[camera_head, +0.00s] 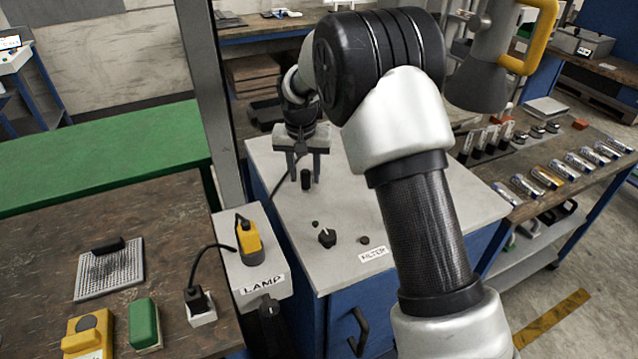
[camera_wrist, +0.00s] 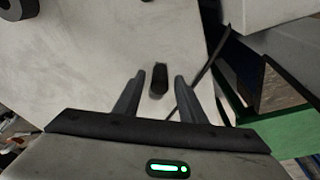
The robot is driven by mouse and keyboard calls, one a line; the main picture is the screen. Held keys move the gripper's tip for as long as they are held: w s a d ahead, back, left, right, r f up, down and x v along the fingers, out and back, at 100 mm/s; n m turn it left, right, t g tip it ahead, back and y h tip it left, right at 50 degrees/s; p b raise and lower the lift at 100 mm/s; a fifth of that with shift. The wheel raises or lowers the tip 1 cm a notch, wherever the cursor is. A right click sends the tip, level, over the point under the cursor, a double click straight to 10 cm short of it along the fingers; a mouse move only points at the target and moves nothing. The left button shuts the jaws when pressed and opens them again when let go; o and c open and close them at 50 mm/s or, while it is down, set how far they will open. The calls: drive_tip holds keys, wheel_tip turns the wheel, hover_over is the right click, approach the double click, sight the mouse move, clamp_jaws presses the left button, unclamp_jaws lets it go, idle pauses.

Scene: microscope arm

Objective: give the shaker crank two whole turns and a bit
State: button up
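A short black upright peg (camera_head: 306,181) stands on the light grey cabinet top, below my gripper; it looks like the shaker crank's handle. Its crank arm cannot be made out. My gripper (camera_head: 304,173) points down over it with its fingers apart, one on each side of the peg in the picture. In the wrist view the peg (camera_wrist: 159,80) shows between the two fingertips (camera_wrist: 160,76), with a gap on both sides. Nothing is held. Whether the fingertips reach down to the peg's height is hard to tell.
A black knob (camera_head: 327,238) near the FILTER label (camera_head: 373,254) sits nearer on the cabinet top (camera_head: 350,208). A LAMP box (camera_head: 264,281) with a yellow and black switch stands left. A dark cable runs beside my gripper. Vials (camera_head: 548,172) line the right bench.

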drive_tip(key=shift+w+p+v, duration=0.25)
drive_tip(key=shift+p+v, duration=0.6)
drive_tip(key=shift+v, duration=0.45)
drive_tip(key=shift+w+p+v, duration=0.3)
drive_tip(key=shift+p+v, duration=0.5)
drive_tip(key=shift+v, duration=0.5)
drive_tip(key=shift+w+p+v, duration=0.25)
drive_tip(key=shift+p+v, duration=0.6)
drive_tip(key=shift+v, duration=0.45)
drive_tip(key=shift+d+r, duration=0.1)
drive_tip(key=shift+r, duration=0.1)
drive_tip(key=shift+r, duration=0.15)
drive_tip(key=s+d+r+t, duration=0.1)
drive_tip(key=s+d+r, duration=0.4)
drive_tip(key=s+r, duration=0.25)
drive_tip(key=s+d+r, duration=0.5)
drive_tip(key=s+r, duration=0.2)
drive_tip(key=r, duration=0.1)
drive_tip(key=s+d+t, duration=0.1)
drive_tip(key=s+d, duration=0.2)
drive_tip(key=s, duration=0.7)
drive_tip(key=s+d+n+t, duration=0.1)
drive_tip(key=s+d, duration=0.1)
drive_tip(key=s, duration=0.8)
drive_tip(key=shift+s+d+r, duration=0.25)
drive_tip(key=shift+d, duration=0.1)
